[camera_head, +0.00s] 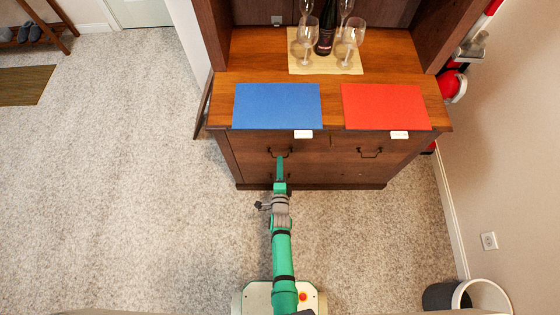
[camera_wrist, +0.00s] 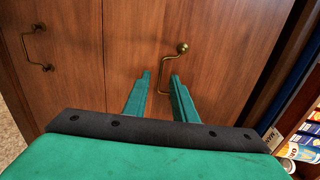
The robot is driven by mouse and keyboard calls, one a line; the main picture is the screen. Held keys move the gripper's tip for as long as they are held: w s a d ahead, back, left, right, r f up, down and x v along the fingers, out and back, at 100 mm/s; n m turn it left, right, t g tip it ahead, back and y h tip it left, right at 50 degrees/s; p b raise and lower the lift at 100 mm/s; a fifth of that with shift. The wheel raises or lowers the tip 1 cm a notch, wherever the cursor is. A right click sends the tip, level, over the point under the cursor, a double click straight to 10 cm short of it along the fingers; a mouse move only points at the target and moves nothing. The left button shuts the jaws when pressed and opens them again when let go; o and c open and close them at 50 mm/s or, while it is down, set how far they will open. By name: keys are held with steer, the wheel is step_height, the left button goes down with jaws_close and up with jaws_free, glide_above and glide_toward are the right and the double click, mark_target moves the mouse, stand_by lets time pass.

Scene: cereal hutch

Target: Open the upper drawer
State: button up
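The wooden hutch (camera_head: 330,172) has two drawer fronts side by side under its top, each with a dark bail handle. My gripper (camera_head: 280,160) is at the left upper drawer (camera_head: 248,142), in front of its handle (camera_head: 286,152). In the wrist view, my gripper (camera_wrist: 160,82) has its two green fingers spread apart. A brass handle (camera_wrist: 184,48) stands by the fingertips, its bar between them and close to the right finger. Contact cannot be told. The drawer looks closed.
The right upper drawer handle (camera_head: 370,153) is free. A blue sheet (camera_head: 277,104) and a red sheet (camera_head: 385,105) lie on the hutch top. Glasses (camera_head: 354,35) and a bottle (camera_head: 325,36) stand behind. Another brass handle (camera_wrist: 36,47) shows at left in the wrist view. Carpet is clear leftward.

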steer(key=shift+w+f, duration=0.2)
steer(key=shift+w, duration=0.95)
steer(key=shift+c, duration=0.4)
